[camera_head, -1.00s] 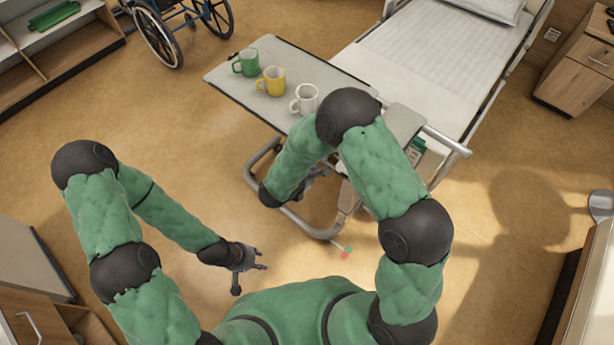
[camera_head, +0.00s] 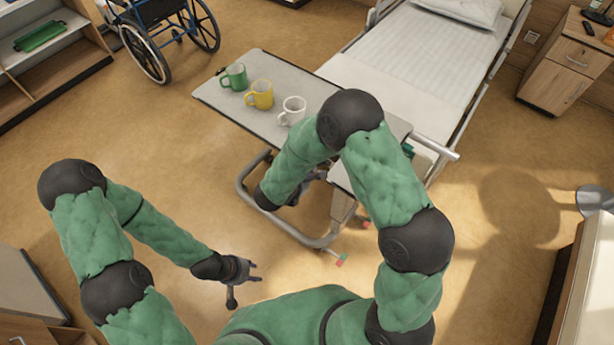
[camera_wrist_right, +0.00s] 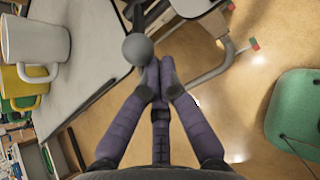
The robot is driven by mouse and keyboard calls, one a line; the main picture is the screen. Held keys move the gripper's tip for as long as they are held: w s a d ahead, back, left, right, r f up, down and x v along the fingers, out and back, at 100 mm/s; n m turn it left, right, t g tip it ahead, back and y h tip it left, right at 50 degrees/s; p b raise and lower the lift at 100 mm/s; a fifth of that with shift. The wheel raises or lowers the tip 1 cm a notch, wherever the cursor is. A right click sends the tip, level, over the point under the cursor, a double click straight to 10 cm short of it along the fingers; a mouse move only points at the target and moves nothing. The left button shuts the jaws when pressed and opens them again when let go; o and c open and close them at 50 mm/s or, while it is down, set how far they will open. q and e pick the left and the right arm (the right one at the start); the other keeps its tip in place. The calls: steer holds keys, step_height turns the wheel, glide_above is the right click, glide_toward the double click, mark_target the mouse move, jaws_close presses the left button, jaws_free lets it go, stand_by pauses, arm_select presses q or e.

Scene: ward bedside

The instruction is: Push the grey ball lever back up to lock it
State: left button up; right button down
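The grey ball (camera_wrist_right: 138,48) of the lever shows in the right wrist view at the edge of the overbed table (camera_wrist_right: 85,65). My right gripper (camera_wrist_right: 158,78) has its purple fingers drawn together, with the tips just below the ball. I cannot tell whether they touch it. In the head view my right forearm and the table hide the ball and most of that gripper. My left gripper (camera_head: 257,272) is empty, its fingers spread, low over the floor and away from the table.
A green mug (camera_head: 234,77), yellow mug (camera_head: 260,95) and white mug (camera_head: 292,111) stand on the table. The bed (camera_head: 410,70) is behind it, a wheelchair (camera_head: 160,35) at upper left. The table's base frame (camera_head: 262,217) runs along the floor. Floor at left is clear.

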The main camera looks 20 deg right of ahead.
steer(key=shift+r+p, duration=0.35)
steer(key=shift+p, duration=0.05)
steer(key=d+r+g+y+p, duration=0.1)
steer(key=y+p, duration=0.1)
steer(key=p, duration=0.2)
steer(key=w+d+r+g+y+p, duration=0.1)
steer(key=r+g+p, duration=0.1)
steer(key=p, duration=0.2)
steer(key=w+r+g+y+p, duration=0.1)
steer(key=r+y+p, duration=0.1)
steer(key=p, duration=0.2)
steer(key=shift+w+d+y, duration=0.1)
steer(key=shift+d+y, duration=0.2)
steer(key=shift+d, duration=0.1)
steer(key=shift+w+d+r+p, duration=0.35)
steer(key=shift+d+p, duration=0.1)
steer(key=shift+p, duration=0.15)
steer(key=shift+w+d+r, duration=0.3)
steer(key=shift+w+d, duration=0.35)
steer(key=shift+d, duration=0.15)
steer(key=shift+w+d+r, duration=0.1)
